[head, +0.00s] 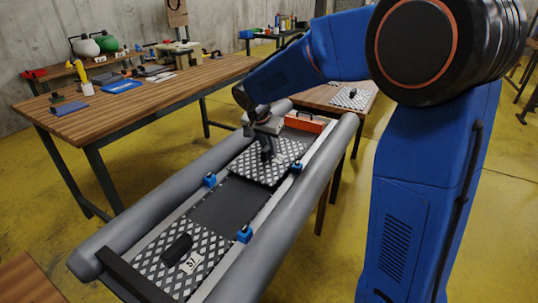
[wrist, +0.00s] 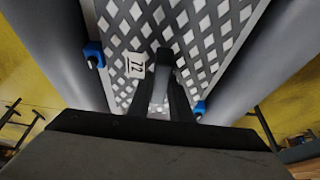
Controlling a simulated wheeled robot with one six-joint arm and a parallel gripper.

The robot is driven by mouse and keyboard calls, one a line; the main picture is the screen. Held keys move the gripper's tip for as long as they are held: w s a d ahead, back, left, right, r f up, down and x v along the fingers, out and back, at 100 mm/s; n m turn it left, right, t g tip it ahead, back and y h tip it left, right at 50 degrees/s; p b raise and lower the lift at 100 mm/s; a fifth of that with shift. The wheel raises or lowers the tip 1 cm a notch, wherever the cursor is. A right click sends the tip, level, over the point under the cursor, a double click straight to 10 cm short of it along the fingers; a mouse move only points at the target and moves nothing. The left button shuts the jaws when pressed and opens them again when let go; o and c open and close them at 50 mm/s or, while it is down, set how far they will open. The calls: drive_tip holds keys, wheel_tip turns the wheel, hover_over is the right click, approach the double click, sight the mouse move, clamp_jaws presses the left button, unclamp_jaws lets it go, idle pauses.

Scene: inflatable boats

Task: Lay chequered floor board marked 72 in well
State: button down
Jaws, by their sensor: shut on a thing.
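The chequered floor board marked 72 (head: 248,168) is between the two grey tubes of the boat (head: 292,208), toward its far end. My gripper (head: 267,151) is shut on the board's dark handle (wrist: 164,58), with a finger on each side. The board's near edge lies by the blue clamps. I cannot tell whether it touches the floor of the well. Bare dark floor of the well (head: 213,207) shows just in front of it.
Another chequered board (head: 155,262) with a black handle lies in the near end. Blue clamps (head: 209,180), (head: 296,168) and (head: 243,234) stand along the side rails. An orange piece (head: 303,121) is at the far end. A further board (head: 351,98) lies on the back table.

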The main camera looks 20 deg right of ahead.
sight(270, 154)
drive_tip(key=shift+f, duration=1.45)
drive_tip(key=shift+f, duration=0.1)
drive_tip(key=c, duration=1.6)
unclamp_jaws()
drive_tip(key=v, duration=1.1)
drive_tip(key=shift+d, duration=0.1)
drive_tip(key=shift+s+r, duration=0.2)
drive_tip(key=shift+r, duration=0.35)
